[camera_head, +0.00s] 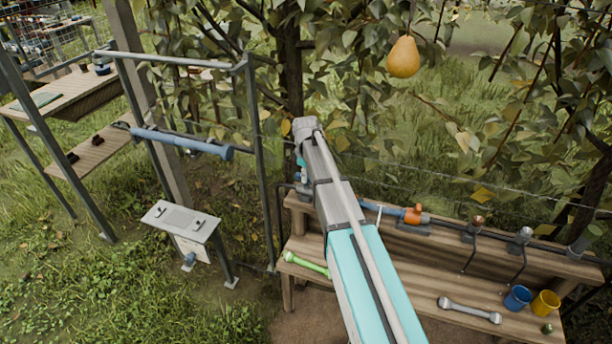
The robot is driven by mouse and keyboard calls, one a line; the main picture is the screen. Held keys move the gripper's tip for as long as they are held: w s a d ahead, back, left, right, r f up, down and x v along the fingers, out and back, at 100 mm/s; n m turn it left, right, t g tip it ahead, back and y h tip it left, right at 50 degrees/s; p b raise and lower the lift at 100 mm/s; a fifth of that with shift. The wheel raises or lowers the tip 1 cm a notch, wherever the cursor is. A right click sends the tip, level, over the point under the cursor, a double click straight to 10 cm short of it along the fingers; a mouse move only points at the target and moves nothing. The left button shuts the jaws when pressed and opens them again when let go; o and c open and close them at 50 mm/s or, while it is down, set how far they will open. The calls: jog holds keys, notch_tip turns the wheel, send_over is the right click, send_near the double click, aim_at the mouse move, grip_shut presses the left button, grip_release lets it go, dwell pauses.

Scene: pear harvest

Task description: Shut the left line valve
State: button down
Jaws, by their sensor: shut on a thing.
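My arm (345,235) reaches from the bottom over the wooden bench, and its wrist (306,128) bends down at the bench's left end. My gripper (302,182) is mostly hidden behind the arm, with only a sliver at its left edge. It is shut at the left part of the line, where the left line valve would be; the valve itself is hidden, so its handle position cannot be told. Right of my arm, a blue pipe piece (383,209) leads to an orange valve (415,214) on the bench's raised back ledge.
The bench (400,312) carries a green tool (305,263), a grey wrench (469,310), a blue cup (517,298) and a yellow cup (545,303). A metal frame post (262,170) stands close left of my gripper. A pear (403,58) hangs above, among branches and wires.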

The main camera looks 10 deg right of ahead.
jog(key=shift+m, duration=0.3)
jog(key=m, duration=0.3)
jog(key=shift+m, duration=0.3)
jog(key=m, duration=0.4)
jog(key=shift+m, duration=0.3)
jog(key=m, duration=0.8)
jog(key=shift+s+m, duration=0.1)
jog(key=shift+m, duration=0.3)
jog(key=shift+c, duration=2.4)
grip_release()
